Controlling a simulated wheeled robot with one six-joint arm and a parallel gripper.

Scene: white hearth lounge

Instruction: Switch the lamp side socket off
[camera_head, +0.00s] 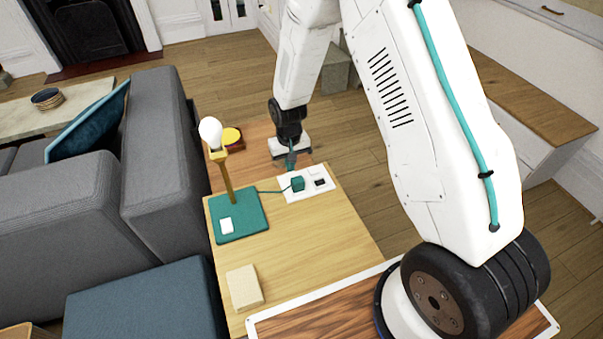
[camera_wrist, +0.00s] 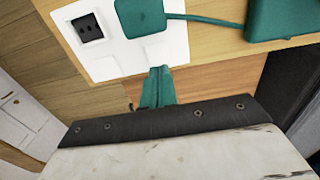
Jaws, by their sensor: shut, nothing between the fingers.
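A white double socket plate (camera_head: 310,192) lies on the light wooden table, and it fills the top of the wrist view (camera_wrist: 170,50). A teal plug (camera_head: 298,184) sits in one side, with a cord to the lamp; it also shows in the wrist view (camera_wrist: 140,15). The other side is an empty dark outlet (camera_wrist: 90,28). The lamp (camera_head: 228,185) has a teal base, a brass stem and a pale bulb. My gripper (camera_head: 291,165) is shut and empty, its teal fingertips (camera_wrist: 158,75) at the plate's edge on the plug side. Contact and rocker positions cannot be told.
A yellow-topped round thing (camera_head: 232,137) stands behind the lamp. A cream block (camera_head: 244,287) lies at the table's front left. A grey sofa (camera_head: 160,140) and a blue ottoman (camera_head: 150,305) border the left.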

